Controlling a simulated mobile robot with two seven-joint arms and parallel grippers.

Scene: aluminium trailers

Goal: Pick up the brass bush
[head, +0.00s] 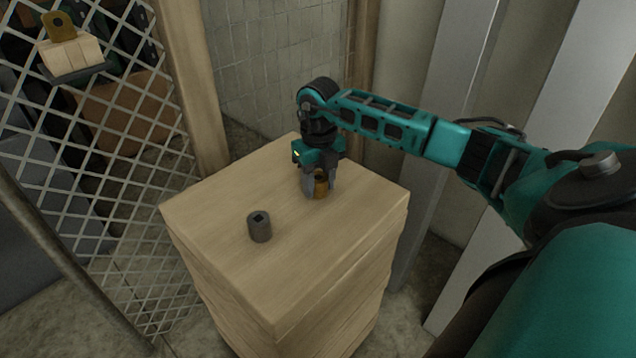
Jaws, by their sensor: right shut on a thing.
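The brass bush (320,186) is a short, yellow-brown cylinder at the back right of the wooden block's top. My right gripper (319,185) points down over it, with its grey fingers on either side, shut on it. The fingers hide part of the bush. I cannot tell whether the bush touches the wood or is just above it. My left gripper is not in view.
A dark grey socket-like cylinder (259,228) with a square hole stands on the wooden block (225,215), left of my gripper. A metal mesh (110,150) and a wooden post (190,80) stand at the left. Pale wall panels are close at the right.

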